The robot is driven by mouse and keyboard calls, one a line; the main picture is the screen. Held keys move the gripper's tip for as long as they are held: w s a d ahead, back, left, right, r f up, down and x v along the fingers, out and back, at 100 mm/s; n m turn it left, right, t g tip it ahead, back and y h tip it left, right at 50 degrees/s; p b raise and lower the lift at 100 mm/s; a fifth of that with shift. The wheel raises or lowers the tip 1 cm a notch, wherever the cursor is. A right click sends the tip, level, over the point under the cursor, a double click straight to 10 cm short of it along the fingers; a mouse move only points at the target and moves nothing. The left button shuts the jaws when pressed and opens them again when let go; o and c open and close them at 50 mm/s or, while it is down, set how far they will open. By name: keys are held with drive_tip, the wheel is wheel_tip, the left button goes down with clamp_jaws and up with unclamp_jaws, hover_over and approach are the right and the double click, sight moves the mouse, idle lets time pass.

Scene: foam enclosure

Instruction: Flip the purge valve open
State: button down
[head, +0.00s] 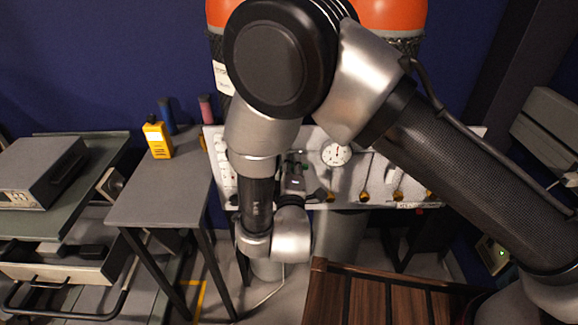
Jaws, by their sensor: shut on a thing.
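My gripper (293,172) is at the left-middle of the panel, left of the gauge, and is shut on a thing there. That thing is small and mostly hidden by the gripper and wrist; it appears to be the purge valve's handle. I cannot tell its angle.
A cart (60,225) with a grey instrument stands farther left. Orange-topped cylinders (390,15) stand behind the panel. A slatted wooden surface (385,295) lies in front, below the panel.

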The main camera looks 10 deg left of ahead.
drive_tip(key=shift+r+n, duration=0.35)
drive_tip(key=shift+n, duration=1.15)
drive_tip(key=c, duration=1.4)
unclamp_jaws()
